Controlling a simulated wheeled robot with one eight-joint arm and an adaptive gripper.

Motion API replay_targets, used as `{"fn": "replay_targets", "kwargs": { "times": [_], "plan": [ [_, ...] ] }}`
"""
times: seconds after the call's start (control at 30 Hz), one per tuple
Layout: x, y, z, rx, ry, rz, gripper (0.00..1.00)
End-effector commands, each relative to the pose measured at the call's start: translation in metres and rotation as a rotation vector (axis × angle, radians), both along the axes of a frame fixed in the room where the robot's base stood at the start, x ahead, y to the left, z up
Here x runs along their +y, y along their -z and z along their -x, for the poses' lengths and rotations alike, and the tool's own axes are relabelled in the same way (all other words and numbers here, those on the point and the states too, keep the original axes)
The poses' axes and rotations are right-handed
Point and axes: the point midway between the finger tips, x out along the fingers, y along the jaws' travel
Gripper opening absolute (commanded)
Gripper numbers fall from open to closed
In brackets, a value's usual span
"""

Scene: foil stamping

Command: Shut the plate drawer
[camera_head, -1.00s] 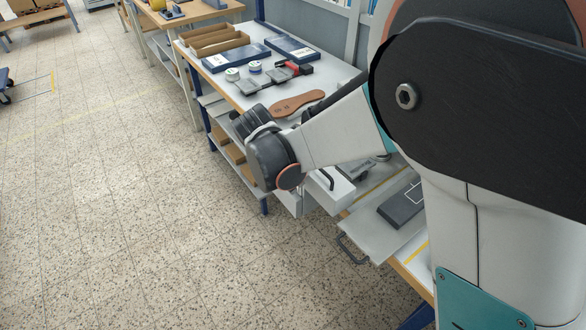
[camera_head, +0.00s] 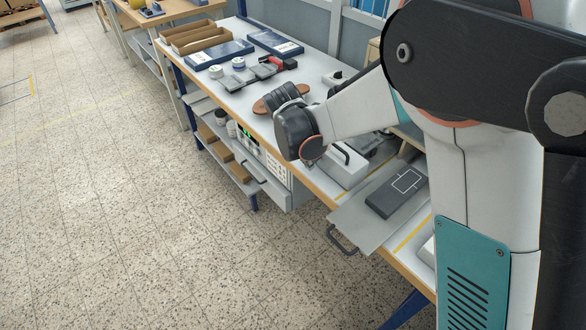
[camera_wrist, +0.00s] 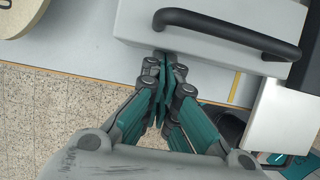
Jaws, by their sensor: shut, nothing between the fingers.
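In the head view, a light grey drawer (camera_head: 264,186) stands out from the cabinet below the bench edge, with a dark handle (camera_head: 222,153) at its left end. It looks pulled out; its inside cannot be made out. My gripper (camera_wrist: 165,66) is shut and empty in the wrist view, its fingertips over the bench edge beside a white box (camera_wrist: 215,45) with a black bar handle. In the head view my wrist hides the fingers. I cannot tell how far they are from the drawer.
A grey plate (camera_head: 350,218) with a loop handle (camera_head: 341,239) and a dark block (camera_head: 392,192) juts over the bench edge at right. The white box also shows in the head view (camera_head: 340,172). A brown sole (camera_head: 268,102) lies on the bench.

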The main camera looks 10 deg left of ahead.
Motion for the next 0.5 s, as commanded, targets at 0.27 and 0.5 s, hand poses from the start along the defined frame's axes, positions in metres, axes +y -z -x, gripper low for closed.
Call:
{"fn": "replay_targets", "kwargs": {
  "times": [0.27,0.5],
  "plan": [
    [-0.050,0.000,-0.058,-0.001,0.004,0.001,0.00],
    [-0.079,0.000,-0.092,-0.001,0.002,0.001,0.00]
  ]
}}
